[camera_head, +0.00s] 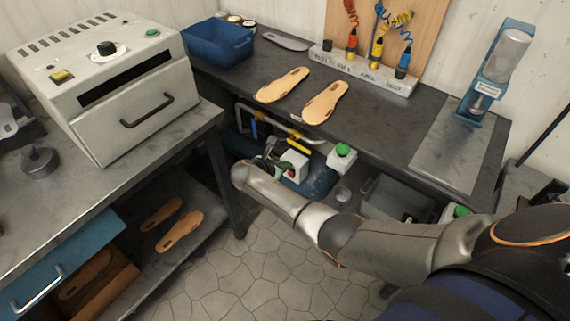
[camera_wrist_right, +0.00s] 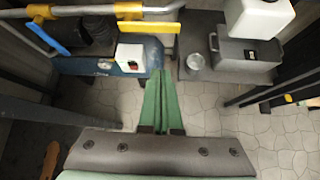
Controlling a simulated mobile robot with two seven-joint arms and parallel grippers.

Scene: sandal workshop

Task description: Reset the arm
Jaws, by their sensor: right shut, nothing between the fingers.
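My right arm reaches in from the lower right of the head view. Its gripper (camera_head: 270,153) is over the gap in front of the dark workbench, below the bench top and partly hidden by the wrist. In the right wrist view the two green fingers (camera_wrist_right: 164,105) lie together, shut and empty, pointing towards a blue tank with a white switch box (camera_wrist_right: 131,53). My left gripper is not in the head view.
Two tan soles (camera_head: 325,102) lie on the dark workbench (camera_head: 385,128), with a blue bin (camera_head: 218,42) at its left end. A grey oven (camera_head: 110,80) stands on the left table. Piping and a grey box (camera_head: 397,200) are under the bench. The tiled floor (camera_head: 250,265) is clear.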

